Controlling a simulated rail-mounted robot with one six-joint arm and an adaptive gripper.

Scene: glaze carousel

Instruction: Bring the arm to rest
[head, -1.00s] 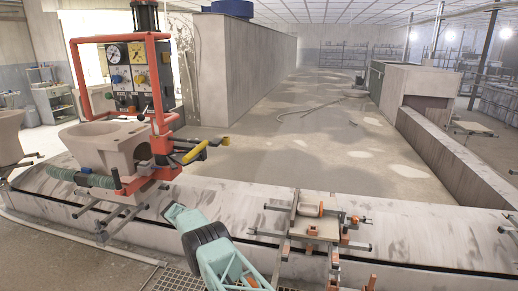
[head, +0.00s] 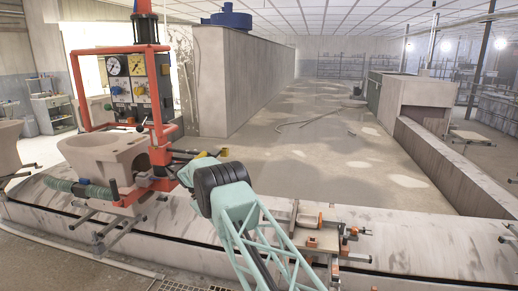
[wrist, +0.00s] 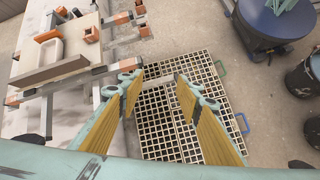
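My gripper (wrist: 160,88) shows in the wrist view with its two yellow-padded fingers spread apart and nothing between them. Below the fingers lies a dark floor grating with a pale grid (wrist: 185,110). In the head view my teal arm reaches up from the bottom edge in front of the carousel ledge (head: 420,245). The gripper itself cannot be made out in the head view.
A red lifting frame (head: 155,90) with gauges stands at the left around a beige ceramic piece (head: 95,155). A fixture with orange clamps (head: 322,238) sits on the ledge, also in the wrist view (wrist: 60,50). A blue round-topped container (wrist: 275,20) and dark buckets (wrist: 312,75) stand right.

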